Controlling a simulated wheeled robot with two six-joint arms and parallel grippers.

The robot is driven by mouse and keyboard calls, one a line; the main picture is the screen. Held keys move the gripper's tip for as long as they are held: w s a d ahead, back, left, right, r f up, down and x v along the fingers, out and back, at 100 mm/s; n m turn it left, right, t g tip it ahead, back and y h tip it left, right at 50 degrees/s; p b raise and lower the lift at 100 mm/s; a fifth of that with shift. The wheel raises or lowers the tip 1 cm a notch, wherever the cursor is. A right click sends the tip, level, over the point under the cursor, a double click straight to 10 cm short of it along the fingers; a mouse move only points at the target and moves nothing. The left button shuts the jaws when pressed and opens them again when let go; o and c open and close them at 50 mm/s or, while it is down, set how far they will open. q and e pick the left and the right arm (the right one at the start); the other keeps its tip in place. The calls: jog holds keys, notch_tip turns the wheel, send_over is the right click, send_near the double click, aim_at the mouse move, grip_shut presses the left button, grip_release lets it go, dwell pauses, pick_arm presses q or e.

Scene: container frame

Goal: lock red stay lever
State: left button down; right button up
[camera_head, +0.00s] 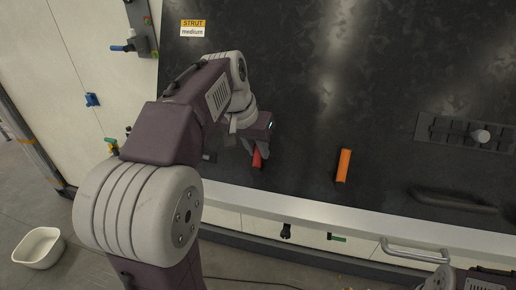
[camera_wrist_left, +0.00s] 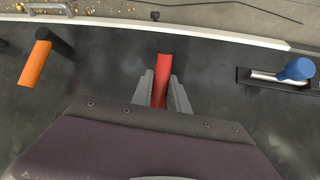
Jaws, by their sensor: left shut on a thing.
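The red stay lever (camera_head: 257,158) sits on the dark panel near its lower edge, partly hidden by my left gripper in the head view. My left gripper (camera_head: 252,150) is at the lever. In the left wrist view the red lever (camera_wrist_left: 162,80) runs between the two grey fingers of my left gripper (camera_wrist_left: 162,92), which are shut on it. The lever's far end sticks out beyond the fingertips. Its base is hidden. Part of my right arm shows at the bottom right of the head view, but its gripper is not in view.
An orange lever (camera_head: 344,165) stands on the panel to the right; it also shows in the left wrist view (camera_wrist_left: 35,63). A blue-knobbed lever (camera_wrist_left: 296,70) is on the other side in the wrist view. A slotted plate (camera_head: 465,132) and dark handle (camera_head: 453,201) are further right. A white bin (camera_head: 39,248) stands on the floor.

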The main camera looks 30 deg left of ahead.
pick_arm(q)
jog(key=shift+w+r, duration=0.1)
jog(key=shift+r, duration=0.05)
dwell(0.6)
jog(key=shift+w+d+m+y, duration=0.1)
jog(key=shift+d+m+y, duration=0.3)
jog(key=shift+y, duration=0.2)
jog(key=d+f+m+y, duration=0.1)
jog(key=m+y, duration=0.1)
jog(key=d+f+m+y+b, duration=0.1)
jog(key=d+m+y, duration=0.1)
jog(key=m+y, duration=0.1)
jog(key=d+f+m+y+b, duration=0.1)
jog(key=d+m+y, duration=0.1)
jog(key=shift+s+f+m+y, duration=0.25)
jog(key=shift+f+m+y, duration=0.05)
jog(key=shift+s+d+f+m+t+y+b, duration=0.15)
jog(key=shift+f+m+y+b, duration=0.15)
jog(key=shift+m+y+b, duration=0.2)
jog(key=shift+s+d+f+m+t+y+b, duration=0.15)
jog(key=shift+f+m+y+b, duration=0.2)
jog(key=shift+m+b, duration=0.25)
jog(key=shift+s+f+m+t+y+b, duration=0.3)
jog(key=shift+m+t+y+b, duration=0.1)
jog(key=shift+m+y+b, duration=0.25)
